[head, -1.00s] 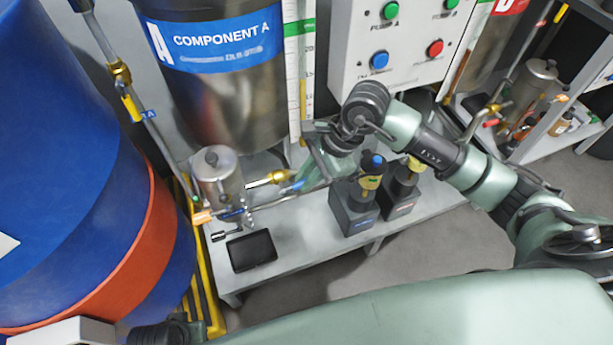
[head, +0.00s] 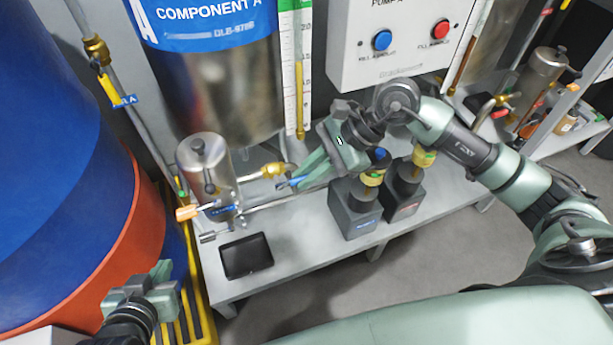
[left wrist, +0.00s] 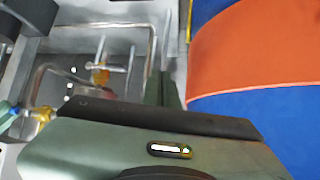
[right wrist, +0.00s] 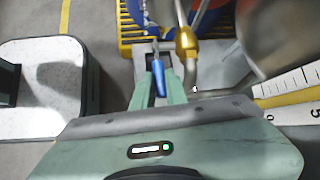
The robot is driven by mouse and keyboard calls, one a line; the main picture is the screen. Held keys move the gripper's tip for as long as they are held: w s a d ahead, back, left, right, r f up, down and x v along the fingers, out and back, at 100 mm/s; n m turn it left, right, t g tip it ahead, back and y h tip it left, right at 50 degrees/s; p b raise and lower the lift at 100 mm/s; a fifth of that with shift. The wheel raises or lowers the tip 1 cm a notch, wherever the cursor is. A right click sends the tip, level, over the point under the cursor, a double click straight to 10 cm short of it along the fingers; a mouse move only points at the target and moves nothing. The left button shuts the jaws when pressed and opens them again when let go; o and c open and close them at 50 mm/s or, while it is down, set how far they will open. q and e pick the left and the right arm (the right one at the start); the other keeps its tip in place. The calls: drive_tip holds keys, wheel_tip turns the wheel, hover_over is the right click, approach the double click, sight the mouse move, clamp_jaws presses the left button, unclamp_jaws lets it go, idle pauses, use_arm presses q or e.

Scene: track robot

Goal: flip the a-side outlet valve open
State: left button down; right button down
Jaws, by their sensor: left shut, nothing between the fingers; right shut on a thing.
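The A-side outlet valve is a brass body (head: 275,170) with a blue lever (head: 297,182), on the pipe right of the small steel canister, below the Component A tank. My right gripper (head: 302,178) reaches in from the right and is shut on the blue lever. In the right wrist view the blue lever (right wrist: 160,79) lies between its fingertips, with the brass body (right wrist: 187,40) beside it. The fingers partly hide the lever. My left gripper (head: 160,272) is at the lower left in front of the blue and orange drum, shut and empty, apart from the valve.
The steel canister (head: 207,165) has an orange-handled valve (head: 188,213) at its lower left. A black tray (head: 246,256) lies on the bench. Two dark pump blocks (head: 355,210) stand right of the valve. The drum (head: 60,150) fills the left side.

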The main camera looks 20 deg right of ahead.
use_arm(q)
drive_tip(key=shift+w+d+r+t, duration=0.1)
drive_tip(key=shift+w+r+t, duration=0.2)
use_arm(e)
drive_tip(key=c, duration=1.7)
unclamp_jaws()
